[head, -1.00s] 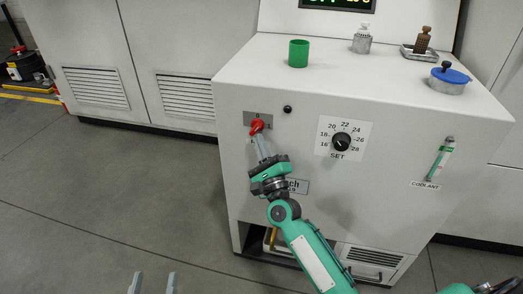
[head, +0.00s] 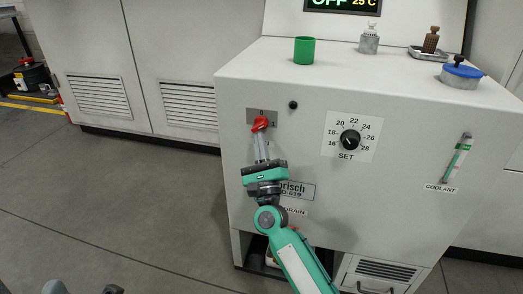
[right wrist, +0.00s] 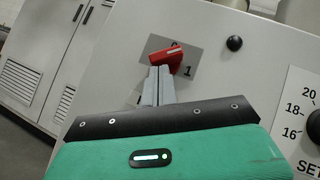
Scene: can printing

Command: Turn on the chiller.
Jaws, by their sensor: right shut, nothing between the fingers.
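The chiller (head: 330,200) is a white cabinet in front of me. Its display (head: 340,4) reads OFF and 25 °C, cut off at the top edge. A red rotary switch (head: 260,124) sits on a grey plate marked 0 and 1 at the front's upper left; it also shows in the right wrist view (right wrist: 166,57). Its handle slants; I cannot tell its exact setting. My right gripper (head: 261,138) is shut and empty, its fingertips just below the switch, touching or very close. Only fragments of what may be my left gripper (head: 56,288) show at the lower left.
A black SET dial (head: 350,140) and a small black knob (head: 293,105) are on the front, with a coolant gauge (head: 457,157) at right.

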